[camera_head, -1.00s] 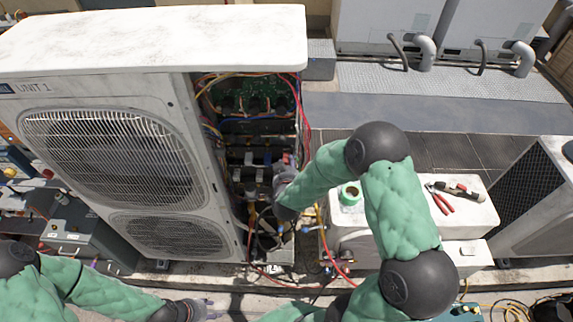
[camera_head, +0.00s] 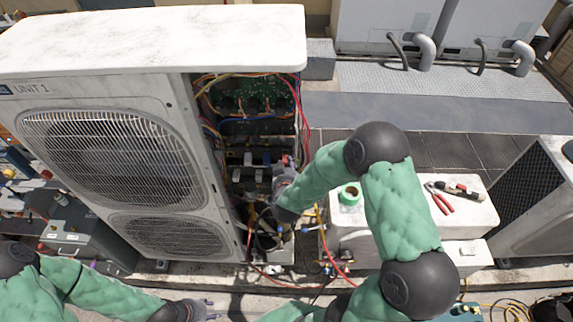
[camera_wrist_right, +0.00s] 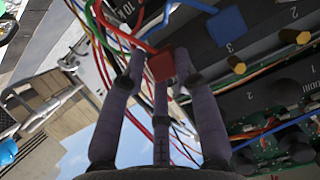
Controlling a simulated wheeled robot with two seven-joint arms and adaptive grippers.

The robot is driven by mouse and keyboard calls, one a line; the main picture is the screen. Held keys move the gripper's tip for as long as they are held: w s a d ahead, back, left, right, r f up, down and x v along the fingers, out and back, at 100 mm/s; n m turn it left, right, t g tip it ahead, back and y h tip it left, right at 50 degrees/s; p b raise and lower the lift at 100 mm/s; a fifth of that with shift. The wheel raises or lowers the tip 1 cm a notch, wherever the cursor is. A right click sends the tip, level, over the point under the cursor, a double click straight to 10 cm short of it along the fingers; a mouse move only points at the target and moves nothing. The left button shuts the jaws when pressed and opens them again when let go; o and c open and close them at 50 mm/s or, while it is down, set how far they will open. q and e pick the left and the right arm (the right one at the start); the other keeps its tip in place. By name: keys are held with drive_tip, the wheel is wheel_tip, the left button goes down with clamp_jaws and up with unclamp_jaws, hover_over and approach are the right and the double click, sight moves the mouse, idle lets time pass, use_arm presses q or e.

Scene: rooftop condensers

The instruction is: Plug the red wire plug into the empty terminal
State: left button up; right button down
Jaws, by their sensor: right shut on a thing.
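My right gripper (camera_wrist_right: 160,62) is shut on the red wire plug (camera_wrist_right: 161,66), which sits between its purple fingertips with a red wire trailing from it. In the head view the right gripper (camera_head: 284,172) is inside the open side of the condenser unit, at the terminal block (camera_head: 255,172). In the right wrist view a blue plug (camera_wrist_right: 227,25) sits on the dark block beside the red plug. Bare brass posts (camera_wrist_right: 237,65) show to the right, near printed numbers. Whether the red plug touches a post is hidden. My left gripper (camera_head: 203,309) is low at the bottom edge; its fingers are too small to read.
The white condenser unit (camera_head: 150,35) stands at left, with loose wires and a green circuit board (camera_head: 250,97) in its opening. A white box (camera_head: 470,213) at right holds red pliers (camera_head: 439,200) and green tape (camera_head: 349,194).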

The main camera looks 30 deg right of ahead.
drive_tip(key=shift+s+a, duration=0.4)
drive_tip(key=shift+s, duration=0.15)
drive_tip(key=shift+s, duration=0.1)
drive_tip(key=shift+s+a, duration=0.25)
drive_tip(key=shift+s, duration=0.15)
drive_tip(key=shift+s, duration=0.1)
drive_tip(key=shift+s+a, duration=0.25)
drive_tip(key=shift+s, duration=0.05)
drive_tip(key=shift+s, duration=0.1)
drive_tip(key=shift+s+a+p, duration=0.15)
drive_tip(key=shift+s+a, duration=0.4)
drive_tip(key=shift+s, duration=0.3)
drive_tip(key=shift+s+a+p, duration=0.15)
drive_tip(key=shift+s+a, duration=0.4)
drive_tip(key=shift+s, duration=0.25)
